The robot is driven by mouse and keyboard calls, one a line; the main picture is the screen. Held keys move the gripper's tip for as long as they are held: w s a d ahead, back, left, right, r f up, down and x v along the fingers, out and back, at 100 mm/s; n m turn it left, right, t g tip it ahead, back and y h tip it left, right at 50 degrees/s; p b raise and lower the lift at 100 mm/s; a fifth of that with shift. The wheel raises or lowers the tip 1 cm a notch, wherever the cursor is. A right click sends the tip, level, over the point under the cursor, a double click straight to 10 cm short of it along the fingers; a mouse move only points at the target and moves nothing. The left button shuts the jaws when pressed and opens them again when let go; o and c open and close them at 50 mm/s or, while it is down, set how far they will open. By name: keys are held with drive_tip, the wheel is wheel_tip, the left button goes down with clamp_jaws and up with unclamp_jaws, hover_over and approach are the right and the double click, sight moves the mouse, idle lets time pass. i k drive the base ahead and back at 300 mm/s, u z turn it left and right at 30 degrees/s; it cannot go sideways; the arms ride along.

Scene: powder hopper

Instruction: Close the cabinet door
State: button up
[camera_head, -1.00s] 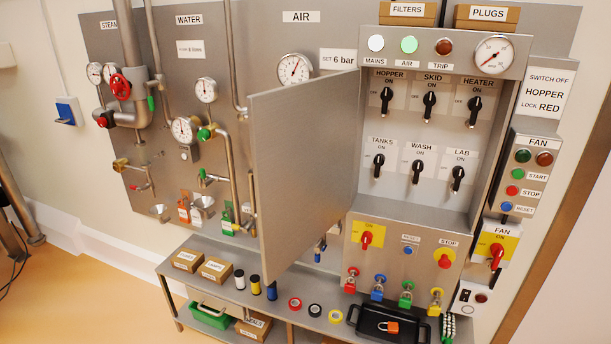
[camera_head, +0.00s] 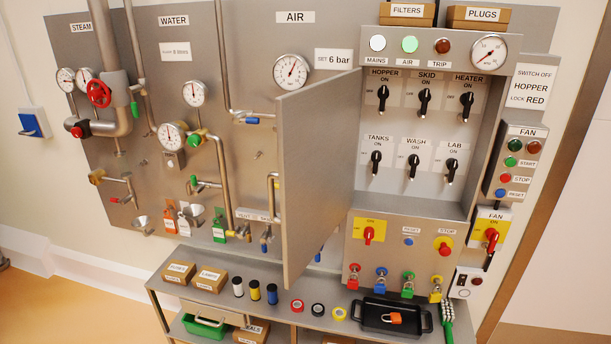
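The cabinet door (camera_head: 318,170) is a plain grey metal panel. It stands wide open, hinged on the left side of the cabinet (camera_head: 482,160) and sticking out toward me. The open cabinet shows two rows of black rotary switches, labelled HOPPER, SKID, HEATER, TANKS, WASH and LAB. My gripper is not in the picture, and nothing is seen touching the door.
A shelf (camera_head: 240,305) below carries small boxes, tape rolls and a black tray (camera_head: 372,318) with an orange padlock. Coloured padlocks hang under the cabinet. Pipes, gauges and valves fill the panel left of the door. A FAN control box (camera_head: 519,165) is at the right.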

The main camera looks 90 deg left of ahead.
sight(317, 123)
drive_tip(key=k, duration=1.85)
drive_tip(key=z, duration=1.85)
drive_tip(key=k, duration=0.1)
drive_tip(key=u, duration=3.7)
drive_tip(key=i, duration=0.6)
